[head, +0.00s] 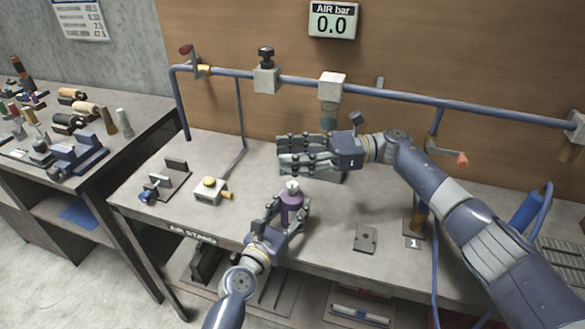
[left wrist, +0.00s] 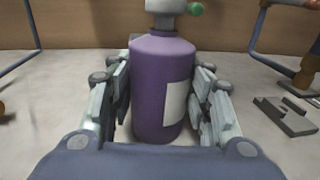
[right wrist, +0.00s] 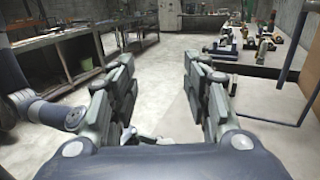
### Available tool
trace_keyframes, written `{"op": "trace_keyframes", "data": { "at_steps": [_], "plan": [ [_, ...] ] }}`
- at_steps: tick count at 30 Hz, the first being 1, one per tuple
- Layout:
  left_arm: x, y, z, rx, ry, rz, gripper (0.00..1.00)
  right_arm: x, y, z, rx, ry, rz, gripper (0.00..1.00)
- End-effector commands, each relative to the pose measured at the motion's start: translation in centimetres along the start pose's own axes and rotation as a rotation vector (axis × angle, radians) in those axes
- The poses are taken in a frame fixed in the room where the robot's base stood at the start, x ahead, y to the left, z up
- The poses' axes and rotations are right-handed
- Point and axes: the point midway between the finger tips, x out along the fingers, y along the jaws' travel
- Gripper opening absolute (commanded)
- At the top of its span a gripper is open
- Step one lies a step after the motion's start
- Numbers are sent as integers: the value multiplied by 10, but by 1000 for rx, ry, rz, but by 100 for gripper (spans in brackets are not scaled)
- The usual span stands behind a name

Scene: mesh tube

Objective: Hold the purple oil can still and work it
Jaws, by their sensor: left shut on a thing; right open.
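The purple oil can (head: 291,207) stands upright on the bench top, with a pale cap on top. In the left wrist view the can (left wrist: 160,85) has a white label on its right side and sits between the fingers. My left gripper (head: 284,212) is shut on the can's body from the front. My right gripper (head: 285,153) is open and empty, behind and above the can, with its fingers pointing left. In the right wrist view the fingers of my right gripper (right wrist: 165,95) are spread with nothing between them.
A yellow-knobbed box (head: 211,189) stands left of the can. A flat metal plate (head: 365,238) lies to the right. A side bench (head: 80,140) holds several tools.

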Motion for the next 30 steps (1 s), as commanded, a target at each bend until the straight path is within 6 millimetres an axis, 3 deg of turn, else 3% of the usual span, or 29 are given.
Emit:
{"op": "trace_keyframes", "data": {
  "at_steps": [9, 17, 24, 30],
  "plan": [
    [0, 1, -2, 1, 3, 1, 16, -2, -1, -44, -29, -25, -280, 44],
    [0, 1, -2, 1, 4, 1, 16, -18, 13, -66, -53, -37, -539, 44],
    [0, 0, -2, 1, 4, 1, 16, -38, 47, -86, -37, -19, -765, 44],
    [0, 0, -2, 0, 4, 0, 16, -54, 79, -92, -15, -7, -919, 44]
  ]
}}
